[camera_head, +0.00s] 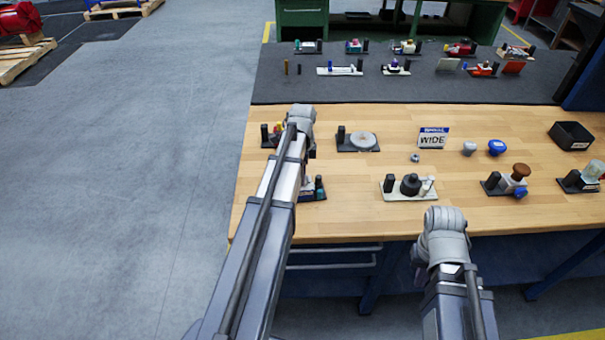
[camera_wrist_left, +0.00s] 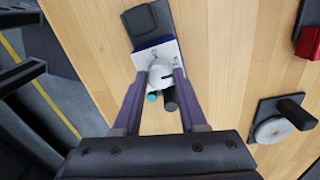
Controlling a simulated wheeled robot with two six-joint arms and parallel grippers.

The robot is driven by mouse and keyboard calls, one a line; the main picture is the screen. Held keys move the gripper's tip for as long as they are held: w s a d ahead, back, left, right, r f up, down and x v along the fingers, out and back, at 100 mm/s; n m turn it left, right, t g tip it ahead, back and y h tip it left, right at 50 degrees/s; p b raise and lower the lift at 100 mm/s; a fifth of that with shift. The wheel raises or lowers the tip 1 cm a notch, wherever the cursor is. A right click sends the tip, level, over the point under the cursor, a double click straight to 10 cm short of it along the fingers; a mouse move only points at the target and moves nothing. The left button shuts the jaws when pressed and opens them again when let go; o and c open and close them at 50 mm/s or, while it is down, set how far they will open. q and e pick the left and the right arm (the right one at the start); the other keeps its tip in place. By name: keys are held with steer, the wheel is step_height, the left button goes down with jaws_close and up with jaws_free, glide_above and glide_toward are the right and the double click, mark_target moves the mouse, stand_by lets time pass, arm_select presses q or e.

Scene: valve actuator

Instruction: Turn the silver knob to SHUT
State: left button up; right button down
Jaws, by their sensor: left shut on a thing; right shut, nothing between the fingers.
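The silver knob (camera_wrist_left: 160,72) shows in the left wrist view on a pale plate with a blue edge (camera_wrist_left: 150,45). My left gripper (camera_wrist_left: 161,78) is shut on it, one finger at each side. A cyan-tipped post (camera_wrist_left: 152,97) and a black post (camera_wrist_left: 170,101) stand close by the fingers. In the head view this unit (camera_head: 315,193) is mostly hidden behind my left arm, and so is the left gripper. No SHUT mark is readable. My right gripper (camera_head: 419,278) is shut and empty, low in front of the bench edge and mostly hidden by its wrist.
A grey disc unit (camera_head: 362,140) stands behind the knob's unit on the wooden bench (camera_head: 330,227). A black knob unit (camera_head: 409,187), a WIDE sign (camera_head: 432,139), loose knobs and a black bin (camera_head: 571,136) are to the right. Bare wood lies between them.

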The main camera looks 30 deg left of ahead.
arm_select(q)
jaws_close()
steer(key=shift+n, duration=0.3)
steer(key=n, duration=0.3)
steer(key=shift+n, duration=0.4)
steer(key=n, duration=0.4)
steer(key=shift+n, duration=0.3)
steer(key=n, duration=0.4)
steer(key=shift+n, duration=2.4)
